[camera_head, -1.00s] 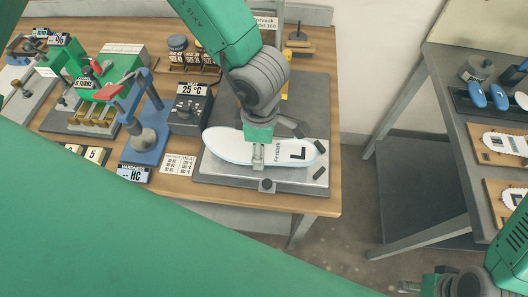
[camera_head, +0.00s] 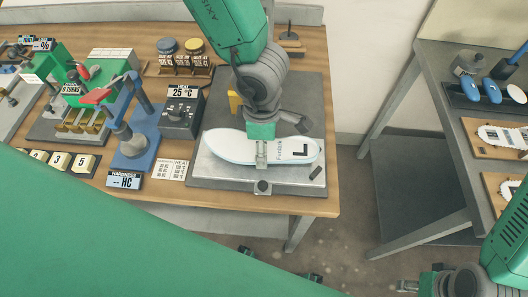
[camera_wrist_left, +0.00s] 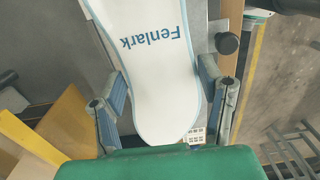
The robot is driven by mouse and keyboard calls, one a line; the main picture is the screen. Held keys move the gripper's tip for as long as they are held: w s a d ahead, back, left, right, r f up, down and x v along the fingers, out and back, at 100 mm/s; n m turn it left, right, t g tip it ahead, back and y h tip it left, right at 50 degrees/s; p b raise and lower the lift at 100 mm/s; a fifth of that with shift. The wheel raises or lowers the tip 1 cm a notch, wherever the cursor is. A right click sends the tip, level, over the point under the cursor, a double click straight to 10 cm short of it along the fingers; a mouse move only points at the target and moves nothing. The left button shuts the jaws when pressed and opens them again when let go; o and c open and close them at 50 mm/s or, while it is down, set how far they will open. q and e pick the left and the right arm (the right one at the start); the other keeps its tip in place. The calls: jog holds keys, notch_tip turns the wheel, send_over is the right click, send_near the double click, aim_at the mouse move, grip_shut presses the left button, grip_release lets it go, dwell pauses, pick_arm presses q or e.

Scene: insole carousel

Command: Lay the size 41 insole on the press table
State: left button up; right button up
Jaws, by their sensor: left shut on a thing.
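A white, blue-edged insole (camera_head: 228,147) printed "Fenlark" lies level at the grey plate (camera_head: 225,180) on the right end of the wooden bench. I cannot tell whether it touches the plate. My left gripper (camera_head: 262,153) is over the insole's middle and shut on it. The left wrist view shows the insole (camera_wrist_left: 158,60) running between the two fingers of that gripper (camera_wrist_left: 165,88). No size number is readable on it. My right gripper (camera_head: 410,286) is at the bottom right edge, small and partly cut off, with nothing visible in it.
A black 25 °C control box (camera_head: 181,112) and a blue stand (camera_head: 137,145) are left of the plate. A dark knob (camera_head: 262,187) sits at its front edge. A second table (camera_head: 455,165) with blue-handled tools stands right, across a floor gap. My green arm hides the lower left.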

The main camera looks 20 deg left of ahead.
pick_arm(q)
jog(key=f, duration=0.3)
jog(key=shift+s+a+f+b, duration=0.1)
jog(key=shift+a+f+b, duration=0.15)
jog(key=shift+a+b, duration=0.05)
jog(key=shift+d+f, duration=0.1)
jog(key=shift+d, duration=0.35)
jog(key=o, duration=0.9)
jog(key=shift+a, duration=0.1)
jog(key=shift+a, duration=0.1)
